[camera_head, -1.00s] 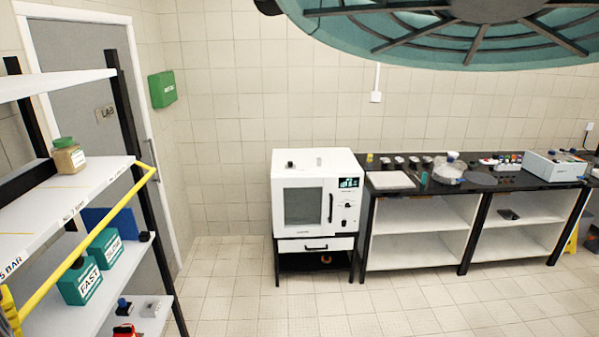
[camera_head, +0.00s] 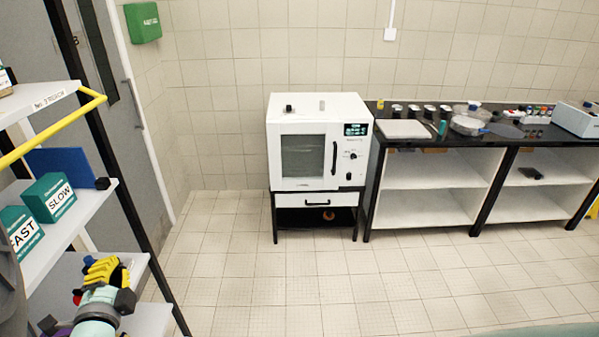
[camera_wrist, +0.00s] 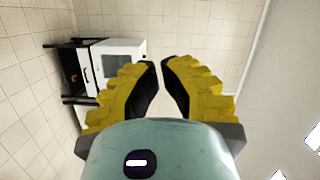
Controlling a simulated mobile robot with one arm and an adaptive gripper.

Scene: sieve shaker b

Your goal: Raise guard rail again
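The yellow guard rail (camera_head: 52,133) runs along the front of a white shelf (camera_head: 40,98) at the left of the head view. Its far arm bends back to the shelf's end, and the bar stands out in front of the shelf edge, about level with it or slightly lower. Its near end is outside the picture. My gripper (camera_head: 108,265) has yellow ribbed fingers and is below the rail, by the lower shelf, apart from the rail. In the wrist view my gripper (camera_wrist: 160,65) shows a narrow gap between its fingertips and holds nothing. The rail is not in the wrist view.
Teal FAST (camera_head: 20,232) and SLOW (camera_head: 48,198) boxes and a blue panel (camera_head: 70,165) stand on the shelf below the rail. A white oven (camera_head: 318,140) stands at the back wall. The floor between is clear.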

